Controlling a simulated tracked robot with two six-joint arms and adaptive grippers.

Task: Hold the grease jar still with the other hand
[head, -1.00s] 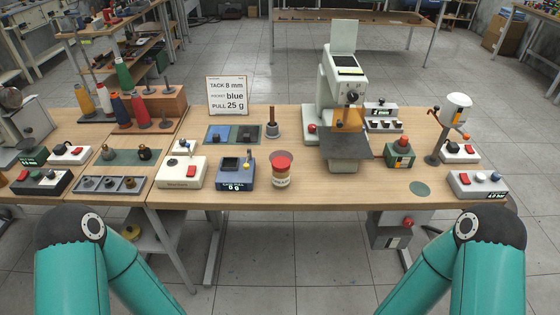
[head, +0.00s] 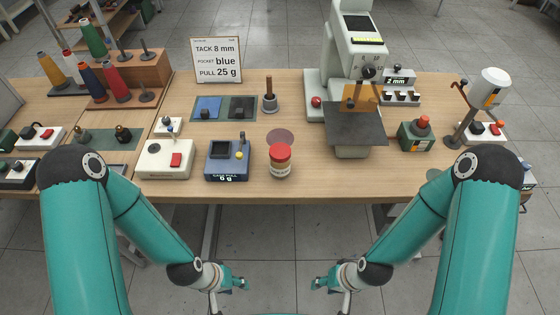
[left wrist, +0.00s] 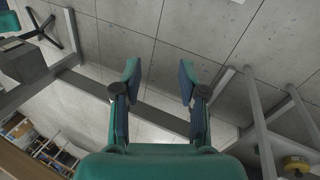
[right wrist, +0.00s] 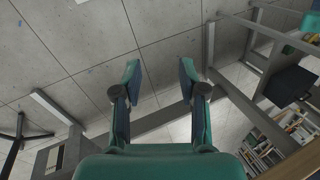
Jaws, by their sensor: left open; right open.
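My left gripper (head: 246,284) is below and in front of the bench edge, well apart from the jar. My right gripper (head: 315,284) is likewise low in front of the bench, to the right. In the left wrist view the left gripper's fingers (left wrist: 160,82) are spread with nothing between them. In the right wrist view the right gripper's fingers (right wrist: 160,82) are also spread and empty.
The blue gauge box (head: 228,163) stands left of the jar, with a white box (head: 165,159) beyond it. A press-like machine (head: 356,125) stands to the right. Bench (head: 320,186) in front of the machine is clear.

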